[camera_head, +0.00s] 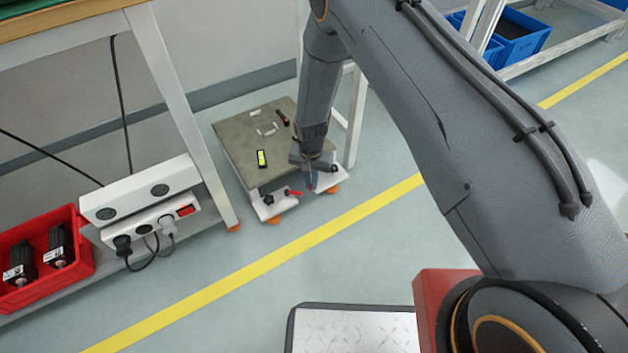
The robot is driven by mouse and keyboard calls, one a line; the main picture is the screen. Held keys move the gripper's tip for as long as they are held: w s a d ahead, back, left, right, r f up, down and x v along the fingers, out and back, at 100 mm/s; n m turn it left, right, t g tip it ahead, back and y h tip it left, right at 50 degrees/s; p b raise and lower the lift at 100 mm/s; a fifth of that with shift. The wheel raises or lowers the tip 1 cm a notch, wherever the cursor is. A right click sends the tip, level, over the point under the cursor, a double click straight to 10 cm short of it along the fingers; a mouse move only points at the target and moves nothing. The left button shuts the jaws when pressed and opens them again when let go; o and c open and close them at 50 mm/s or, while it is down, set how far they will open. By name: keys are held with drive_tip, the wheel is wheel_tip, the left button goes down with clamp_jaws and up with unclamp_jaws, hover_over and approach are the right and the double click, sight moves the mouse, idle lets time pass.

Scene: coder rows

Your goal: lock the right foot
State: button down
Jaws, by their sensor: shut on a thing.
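A low platform (240,135) with a grey-brown top stands on the floor by the bench leg. At its front are two white foot brackets with orange pads. The left foot (272,207) shows a black knob and a red lever (293,193) sticking out to the right. The right foot (329,181) is partly hidden behind my gripper (311,183). My gripper points down at the right foot, with its jaws shut on what seems to be that foot's lever. The jaws hide most of it, so its angle cannot be told.
A small black device with a yellow-green screen (262,159) and several small parts lie on the platform top. A bench leg (185,110) stands close left. A red bin (45,262) and power strips (150,205) are further left. The floor in front is clear, crossed by a yellow line.

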drive_tip(key=shift+a, duration=0.15)
idle(0.4)
drive_tip(key=c, duration=1.8)
unclamp_jaws()
drive_tip(key=shift+c, duration=0.2)
wheel_tip(320, 180, up, 8)
drive_tip(key=p, duration=0.3)
drive_tip(key=shift+f, duration=0.1)
